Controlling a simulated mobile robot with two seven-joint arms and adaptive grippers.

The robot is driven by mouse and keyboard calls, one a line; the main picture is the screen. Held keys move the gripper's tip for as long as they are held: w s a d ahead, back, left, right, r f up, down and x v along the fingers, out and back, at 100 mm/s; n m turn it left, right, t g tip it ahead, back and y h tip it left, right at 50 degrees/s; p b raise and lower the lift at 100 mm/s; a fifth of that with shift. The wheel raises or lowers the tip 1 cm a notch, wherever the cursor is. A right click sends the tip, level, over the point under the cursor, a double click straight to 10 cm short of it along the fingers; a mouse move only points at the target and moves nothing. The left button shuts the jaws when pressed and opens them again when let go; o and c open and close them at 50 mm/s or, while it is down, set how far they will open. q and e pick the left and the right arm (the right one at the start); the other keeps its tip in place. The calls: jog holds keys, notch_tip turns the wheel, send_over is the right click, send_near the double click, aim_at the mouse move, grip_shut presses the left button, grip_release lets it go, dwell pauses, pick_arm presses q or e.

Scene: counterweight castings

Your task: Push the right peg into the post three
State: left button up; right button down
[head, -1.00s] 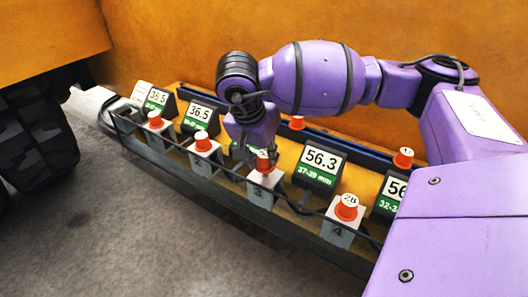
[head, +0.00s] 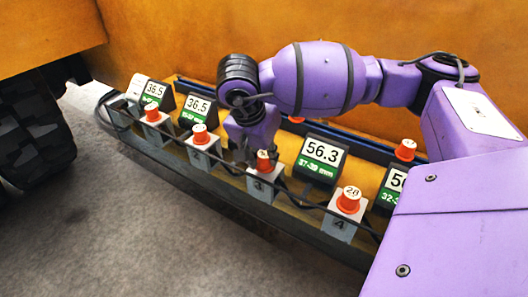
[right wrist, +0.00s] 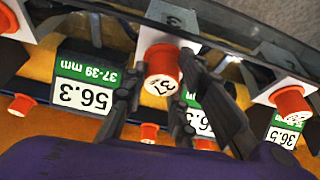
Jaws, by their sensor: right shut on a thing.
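Post three (head: 261,188) is a pale block marked 3 in the front row of the tray. An orange-red peg (head: 264,162) with a numbered pale top stands at its top. In the right wrist view the peg (right wrist: 160,76) and the post (right wrist: 168,28) are seen from above; the number looks like 37, upside down. My right gripper (head: 256,152) is shut on this peg, with one dark finger on either side (right wrist: 155,98). The fingers hide part of the peg, and I cannot tell how deep it sits. My left gripper is not in view.
Other orange-red pegs stand on post four (head: 350,200), post two (head: 200,134) and post one (head: 152,113). A sign reading 56.3 (head: 320,160) stands close right of my gripper. A dark cable runs along the tray's front. An orange wall (head: 190,45) rises behind.

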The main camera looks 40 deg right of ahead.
jog(key=shift+f, duration=0.35)
jog(key=c, duration=1.3)
grip_release()
jog(key=shift+c, duration=0.2)
jog(key=v, duration=1.2)
jog(key=shift+a, duration=0.1)
